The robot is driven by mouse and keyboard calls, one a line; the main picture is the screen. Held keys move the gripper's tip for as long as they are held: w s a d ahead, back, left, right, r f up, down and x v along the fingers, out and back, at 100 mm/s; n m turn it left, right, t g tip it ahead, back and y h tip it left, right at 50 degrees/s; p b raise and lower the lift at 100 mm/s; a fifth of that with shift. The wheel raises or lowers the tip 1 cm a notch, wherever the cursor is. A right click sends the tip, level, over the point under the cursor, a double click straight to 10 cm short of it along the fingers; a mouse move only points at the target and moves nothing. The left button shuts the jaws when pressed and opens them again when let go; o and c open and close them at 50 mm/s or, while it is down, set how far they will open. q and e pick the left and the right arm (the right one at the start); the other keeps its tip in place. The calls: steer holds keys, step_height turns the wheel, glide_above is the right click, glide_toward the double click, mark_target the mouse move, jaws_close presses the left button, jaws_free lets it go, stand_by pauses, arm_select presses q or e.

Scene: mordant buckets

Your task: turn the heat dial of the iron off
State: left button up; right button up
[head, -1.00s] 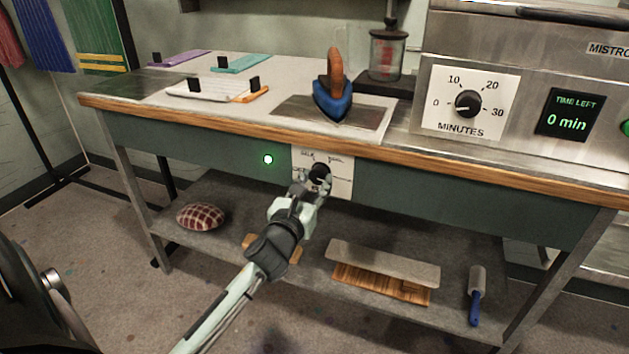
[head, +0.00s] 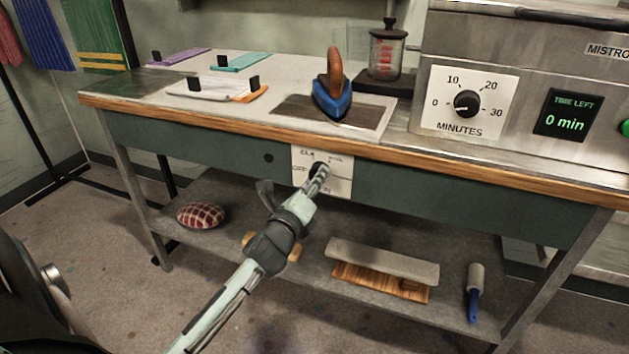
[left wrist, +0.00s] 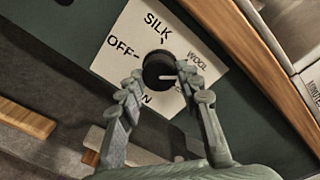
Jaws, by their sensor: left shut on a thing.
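The heat dial (head: 317,169) is a black knob on a white plate (head: 342,185) on the table's front panel, below the blue iron (head: 331,99). My left gripper (head: 319,172) is shut on the knob and hides part of it and its plate. In the left wrist view the fingers (left wrist: 158,80) sit on either side of the knob (left wrist: 153,66). A white line on the knob points right, away from the OFF mark at the left. SILK and WOOL are readable; other labels are partly hidden. The round lamp (head: 268,158) on the panel is dark.
The iron stands on a metal plate (head: 290,108). Folded cloths lie at the table's left, and a timer machine (head: 520,75) stands at the right. The lower shelf (head: 225,240) holds a checked cushion (head: 201,215), a padded board (head: 382,262) and a blue-handled roller (head: 474,292).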

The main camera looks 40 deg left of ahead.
arm_select(q)
steer(key=shift+a+n+t, duration=0.15)
steer(key=shift+n+t, duration=0.25)
steer(key=shift+n, duration=14.5)
steer(key=o, duration=1.2)
steer(key=shift+c, duration=0.2)
steer(key=shift+s, duration=0.1)
